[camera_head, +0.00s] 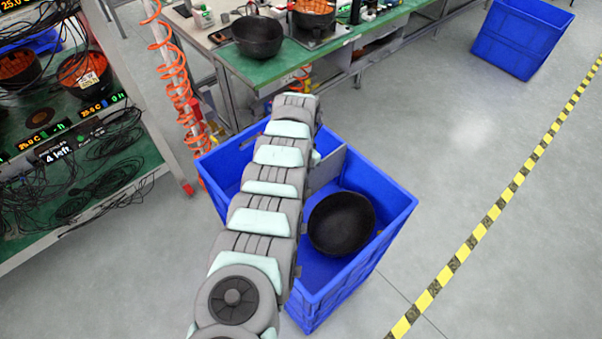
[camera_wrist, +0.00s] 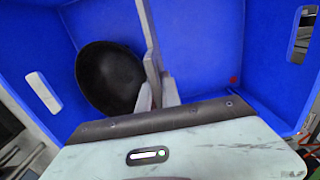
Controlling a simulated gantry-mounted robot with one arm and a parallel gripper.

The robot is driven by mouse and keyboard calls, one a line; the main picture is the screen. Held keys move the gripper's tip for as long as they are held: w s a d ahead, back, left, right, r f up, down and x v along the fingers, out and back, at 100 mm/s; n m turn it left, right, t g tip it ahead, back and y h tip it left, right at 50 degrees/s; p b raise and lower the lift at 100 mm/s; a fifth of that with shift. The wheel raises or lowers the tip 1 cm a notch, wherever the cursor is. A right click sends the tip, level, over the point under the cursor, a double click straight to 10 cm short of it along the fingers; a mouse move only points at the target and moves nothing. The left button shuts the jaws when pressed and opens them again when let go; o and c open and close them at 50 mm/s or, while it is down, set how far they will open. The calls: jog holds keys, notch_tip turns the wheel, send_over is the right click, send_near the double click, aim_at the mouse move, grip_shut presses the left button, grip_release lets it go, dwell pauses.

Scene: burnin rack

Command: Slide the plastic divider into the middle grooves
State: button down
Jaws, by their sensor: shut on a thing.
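The plastic divider (camera_head: 327,168) is a grey panel standing roughly upright across the blue crate (camera_head: 385,262). In the wrist view the divider (camera_wrist: 147,30) shows nearly edge-on, a thin grey strip running from my fingers toward the far wall. My gripper (camera_wrist: 157,88) is shut on its near part. My arm hides the gripper and much of the divider in the head view. The crate walls (camera_wrist: 205,45) also fill the wrist view. I cannot make out the middle grooves or whether the divider's edges sit in them.
A black bowl (camera_head: 341,223) lies in the crate beside the divider, on its right in the head view; the wrist view shows the bowl (camera_wrist: 108,78) left of it. A green workbench (camera_head: 255,75) stands behind. A second blue crate (camera_head: 520,38) stands far right. Floor to the right is clear.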

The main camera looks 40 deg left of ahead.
jog(key=shift+f+b, duration=4.5)
jog(key=shift+f, duration=0.25)
jog(key=c, duration=1.5)
grip_release()
jog(key=shift+r+p, duration=3.05)
jog(key=shift+r, duration=2.4)
